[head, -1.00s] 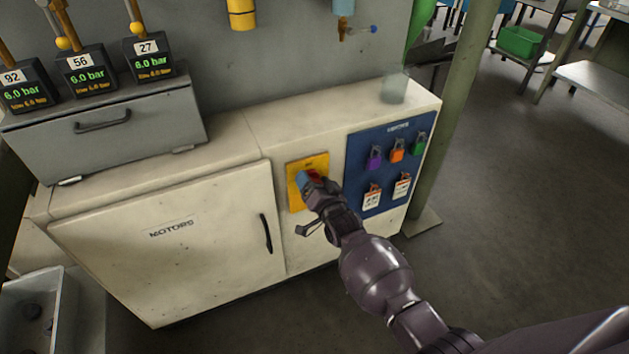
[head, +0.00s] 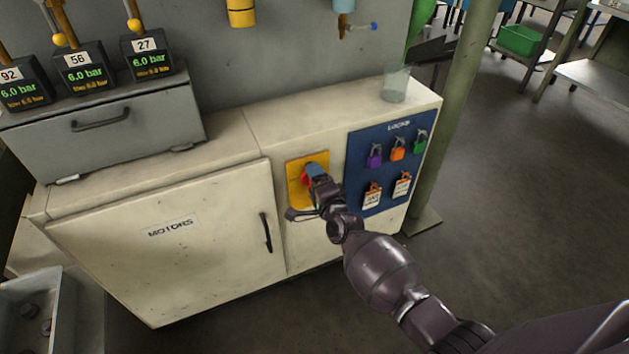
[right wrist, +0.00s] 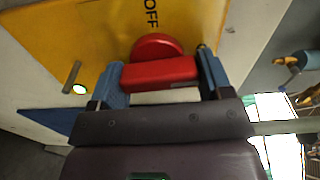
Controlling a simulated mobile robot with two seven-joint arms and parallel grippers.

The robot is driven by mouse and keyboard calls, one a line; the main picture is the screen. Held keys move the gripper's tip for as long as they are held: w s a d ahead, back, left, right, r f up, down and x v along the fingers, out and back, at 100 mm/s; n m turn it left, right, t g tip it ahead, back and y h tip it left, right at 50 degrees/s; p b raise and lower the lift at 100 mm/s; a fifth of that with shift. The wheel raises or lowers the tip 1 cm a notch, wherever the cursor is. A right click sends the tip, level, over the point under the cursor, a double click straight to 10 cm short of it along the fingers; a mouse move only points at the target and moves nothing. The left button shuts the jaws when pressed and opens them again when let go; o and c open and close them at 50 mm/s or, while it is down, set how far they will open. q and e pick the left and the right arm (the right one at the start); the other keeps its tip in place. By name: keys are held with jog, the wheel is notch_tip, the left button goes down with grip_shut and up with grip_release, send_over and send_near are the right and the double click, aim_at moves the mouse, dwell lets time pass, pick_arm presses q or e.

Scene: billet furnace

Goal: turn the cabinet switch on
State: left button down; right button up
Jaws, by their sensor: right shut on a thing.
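The cabinet switch is a red rotary handle (right wrist: 160,70) on a yellow plate (head: 295,188) on the front of the white cabinet. The word OFF shows on the plate in the right wrist view, above the handle. My right gripper (head: 312,172) is at the plate, and its blue fingers (right wrist: 162,80) are on either side of the red handle's bar, shut on it. In the head view the gripper covers part of the switch. My left gripper is not in view.
A blue lock board (head: 390,165) with several padlocks and tags is right of the switch. The MOTORS door (head: 175,240) with a black handle is to the left. A clear glass (head: 395,84) stands on top. A green post (head: 455,130) is at the right.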

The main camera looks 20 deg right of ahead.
jog(key=shift+f+m, duration=0.1)
jog(key=shift+m, duration=0.5)
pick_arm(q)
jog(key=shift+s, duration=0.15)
pick_arm(e)
jog(key=o, duration=0.9)
pick_arm(q)
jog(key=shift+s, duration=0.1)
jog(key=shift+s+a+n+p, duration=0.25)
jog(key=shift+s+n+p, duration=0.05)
jog(key=shift+p, duration=0.8)
pick_arm(e)
jog(key=shift+s+d, duration=0.2)
jog(key=shift+s, duration=5.25)
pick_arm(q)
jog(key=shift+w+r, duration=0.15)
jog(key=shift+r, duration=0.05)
